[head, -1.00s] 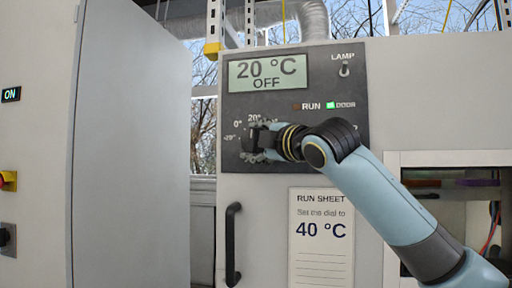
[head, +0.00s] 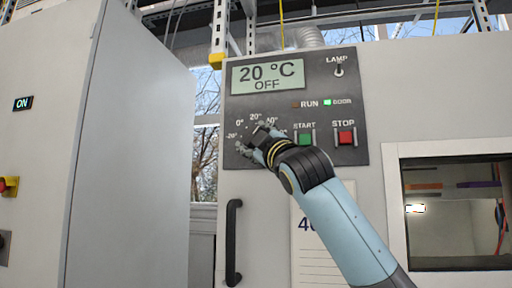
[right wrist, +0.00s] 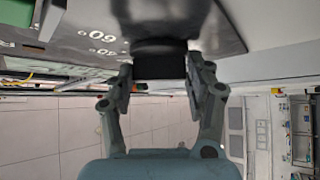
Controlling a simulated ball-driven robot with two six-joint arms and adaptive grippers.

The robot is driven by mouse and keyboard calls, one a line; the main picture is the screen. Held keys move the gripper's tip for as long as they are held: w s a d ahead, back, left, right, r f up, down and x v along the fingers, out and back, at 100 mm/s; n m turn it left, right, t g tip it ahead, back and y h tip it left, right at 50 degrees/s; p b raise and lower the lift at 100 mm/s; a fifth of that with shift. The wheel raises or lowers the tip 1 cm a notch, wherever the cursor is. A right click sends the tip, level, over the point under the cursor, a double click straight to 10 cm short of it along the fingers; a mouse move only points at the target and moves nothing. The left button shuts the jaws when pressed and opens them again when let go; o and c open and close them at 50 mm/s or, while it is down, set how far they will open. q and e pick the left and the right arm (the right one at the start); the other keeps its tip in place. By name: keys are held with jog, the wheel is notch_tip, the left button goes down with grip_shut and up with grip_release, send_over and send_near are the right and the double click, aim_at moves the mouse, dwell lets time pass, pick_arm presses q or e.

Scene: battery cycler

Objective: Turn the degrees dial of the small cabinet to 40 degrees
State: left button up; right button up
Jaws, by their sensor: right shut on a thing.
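The small cabinet's dark control panel (head: 350,112) is in the middle of the head view. Its display (head: 268,75) reads 20 °C and OFF. The degrees scale shows labels from -20° past 40°. My right gripper (head: 254,143) is at the dial and hides most of it in the head view. In the right wrist view, my right gripper (right wrist: 160,82) has its fingers on both sides of the black dial knob (right wrist: 160,66), shut on it. The dial's pointer cannot be made out. My left gripper is not in view.
A green START button (head: 305,139) and a red STOP button (head: 345,136) sit right of the dial. A lamp switch (head: 339,70) is above. A black handle (head: 233,242) is below left. My right arm partly covers the run sheet (head: 312,265).

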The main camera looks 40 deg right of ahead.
dwell(0.3)
jog(key=o, duration=1.2)
jog(key=shift+c, duration=0.2)
jog(key=v, duration=1.2)
